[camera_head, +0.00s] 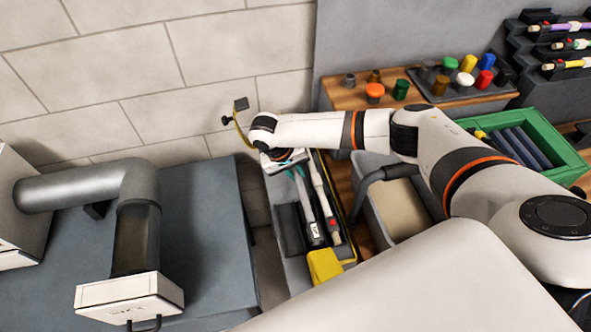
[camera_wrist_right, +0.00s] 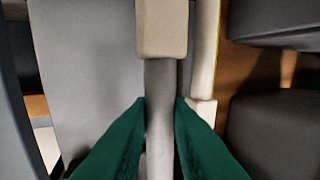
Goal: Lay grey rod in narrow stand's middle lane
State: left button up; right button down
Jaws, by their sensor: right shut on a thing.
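My right gripper (camera_head: 292,171) reaches down into a long grey bin (camera_head: 294,270) from its far end. Its green fingers, also clear in the right wrist view (camera_wrist_right: 160,104), are shut on a grey rod (camera_head: 308,203). In the wrist view the grey rod (camera_wrist_right: 160,125) runs between the fingers and carries a beige block. In the head view the rod still lies within the bin's outline; whether it is lifted cannot be told. A dark stepped stand (camera_head: 548,47) at the top right holds several coloured rods. Which part is the narrow stand, and its middle lane, is unclear. My left gripper is out of view.
A pale rod (camera_head: 325,194) with a red band lies beside the grey one. A yellow block (camera_head: 324,265) sits at the bin's near end. A grey open container (camera_head: 398,208), a green crate (camera_head: 562,156) of dark rods and several coloured caps stand to the right.

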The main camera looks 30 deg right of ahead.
jog(key=shift+f, duration=0.4)
jog(key=shift+f+b, duration=0.45)
jog(key=shift+f, duration=0.25)
jog(key=c, duration=1.3)
grip_release()
jog(key=shift+o, duration=0.2)
